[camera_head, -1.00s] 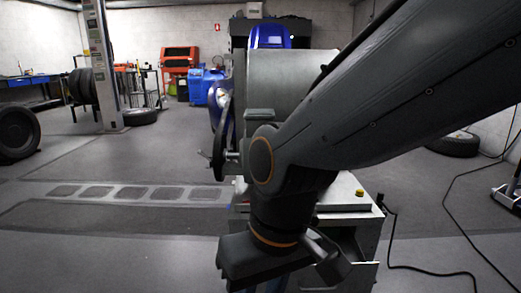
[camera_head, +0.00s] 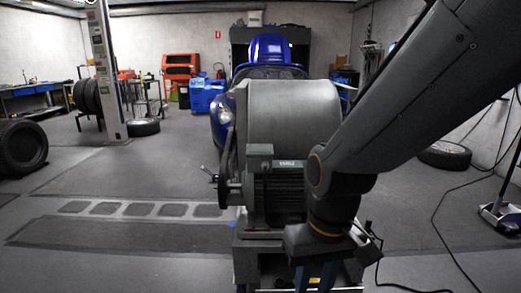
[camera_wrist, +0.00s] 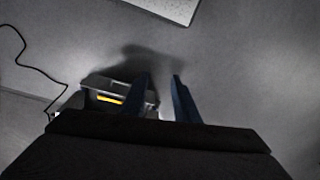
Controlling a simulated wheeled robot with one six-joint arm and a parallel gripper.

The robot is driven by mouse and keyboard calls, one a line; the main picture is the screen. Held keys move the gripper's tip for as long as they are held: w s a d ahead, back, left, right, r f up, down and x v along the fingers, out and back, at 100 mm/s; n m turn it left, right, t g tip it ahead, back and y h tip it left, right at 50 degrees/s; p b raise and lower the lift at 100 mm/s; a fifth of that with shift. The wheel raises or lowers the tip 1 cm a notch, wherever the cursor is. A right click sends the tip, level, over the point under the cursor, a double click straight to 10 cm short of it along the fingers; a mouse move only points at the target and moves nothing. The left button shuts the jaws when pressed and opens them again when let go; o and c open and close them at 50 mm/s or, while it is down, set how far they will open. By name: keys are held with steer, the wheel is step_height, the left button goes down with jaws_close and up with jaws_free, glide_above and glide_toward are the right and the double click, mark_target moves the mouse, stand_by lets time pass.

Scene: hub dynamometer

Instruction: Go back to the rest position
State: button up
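My gripper (camera_head: 316,280) hangs low in front of the dynamometer, at the bottom of the head view. In the wrist view my gripper (camera_wrist: 161,77) shows two dark blue fingers spread apart, with only grey floor between their tips. It is open and empty. The hub dynamometer (camera_head: 290,110) has a large grey drum housing, with a dark finned motor (camera_head: 280,190) and a hub disc with a handle (camera_head: 222,187) at its left. My arm covers the right side of its stand.
A blue car (camera_head: 270,50) stands behind the dynamometer. A post (camera_head: 108,75) and loose tyres (camera_head: 20,148) are at left. Another tyre (camera_head: 445,154) and a black cable (camera_head: 440,215) lie at right. The wrist view shows a yellow-marked object (camera_wrist: 108,98) beside the left finger.

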steer(key=s+d+r+m+p, duration=0.2)
steer(key=d+r+p, duration=0.7)
steer(key=r+p, duration=0.2)
steer(key=shift+s+d+h+p, duration=0.15)
steer(key=shift+d+h+p, duration=0.25)
steer(key=shift+p, duration=0.85)
